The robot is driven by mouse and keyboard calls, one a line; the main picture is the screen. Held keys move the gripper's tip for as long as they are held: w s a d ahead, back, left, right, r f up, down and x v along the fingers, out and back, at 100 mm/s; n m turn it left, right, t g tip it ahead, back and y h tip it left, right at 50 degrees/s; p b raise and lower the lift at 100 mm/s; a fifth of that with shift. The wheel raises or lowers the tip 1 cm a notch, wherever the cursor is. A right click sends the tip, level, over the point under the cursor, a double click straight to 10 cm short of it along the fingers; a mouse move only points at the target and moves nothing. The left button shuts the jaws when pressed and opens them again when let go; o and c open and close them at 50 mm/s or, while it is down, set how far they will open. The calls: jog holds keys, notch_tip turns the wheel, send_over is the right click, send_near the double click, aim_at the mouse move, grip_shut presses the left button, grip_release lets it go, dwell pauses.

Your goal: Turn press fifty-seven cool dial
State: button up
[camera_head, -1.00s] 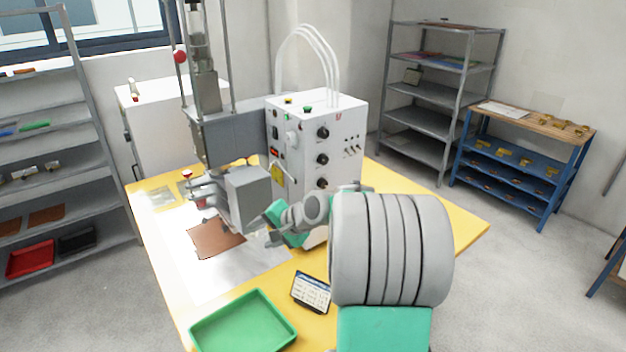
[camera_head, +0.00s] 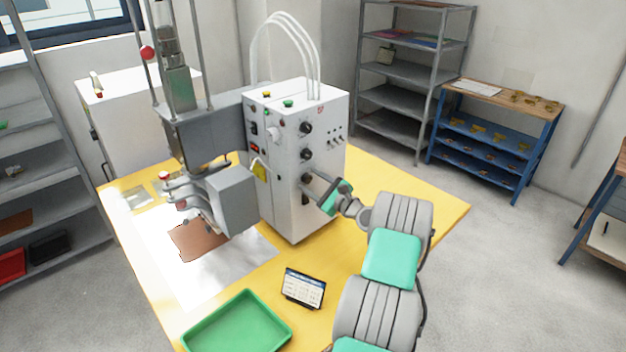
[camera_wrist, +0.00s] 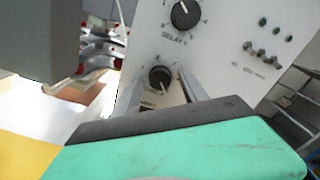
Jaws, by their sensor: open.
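The press control box (camera_head: 290,215) is white, with a column of black dials on its right-hand face. The top dial (camera_head: 306,128) and the dial below it (camera_head: 306,153) show clearly; the lowest is partly covered by my gripper (camera_head: 311,185). In the wrist view, a black dial with a pale pointer line (camera_wrist: 160,78) lies between the open fingers of my gripper (camera_wrist: 162,84). Whether the fingers touch it I cannot tell. Another dial (camera_wrist: 186,14) sits above it, marked around with numbers. The labels are too small to tell surely which is the cool dial.
The press head (camera_head: 232,200) hangs left of the box over a brown sheet (camera_head: 198,241). A green tray (camera_head: 238,325) and a small tablet (camera_head: 303,288) lie on the yellow table (camera_head: 425,200). Small toggles (camera_wrist: 262,54) sit right of the dials.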

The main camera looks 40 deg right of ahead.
jog(key=shift+c, duration=0.3)
grip_shut()
jog(key=shift+d, duration=0.15)
